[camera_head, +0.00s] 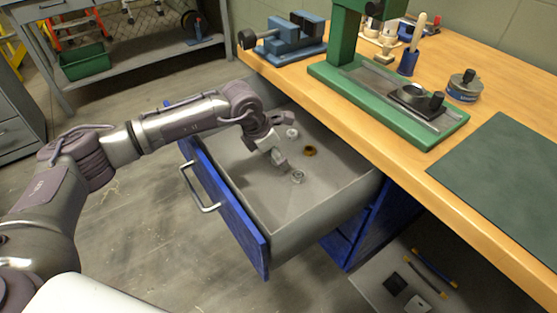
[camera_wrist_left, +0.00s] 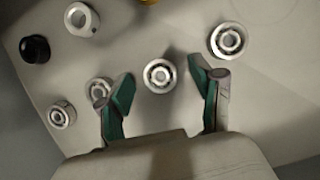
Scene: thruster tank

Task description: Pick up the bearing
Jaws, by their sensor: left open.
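Several silver ring-shaped bearings lie on the floor of the open drawer (camera_head: 257,238). In the left wrist view one bearing (camera_wrist_left: 160,75) lies between and a little beyond the open fingertips of my left gripper (camera_wrist_left: 165,82). Another bearing (camera_wrist_left: 228,40) lies to the right, and another (camera_wrist_left: 98,90) is partly hidden by the left finger. A smaller one (camera_wrist_left: 61,115) lies at the far left. In the head view my left gripper (camera_head: 279,159) points down into the drawer, near a bearing (camera_head: 297,177). It holds nothing. My right gripper is not in view.
A silver collar (camera_wrist_left: 81,19), a black knob (camera_wrist_left: 34,49) and a brass ring (camera_head: 310,150) also lie in the drawer. The drawer's walls surround the gripper. The wooden bench top (camera_head: 400,150), with a green press stand (camera_head: 345,60) and blue vise (camera_head: 290,42), overhangs the right side.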

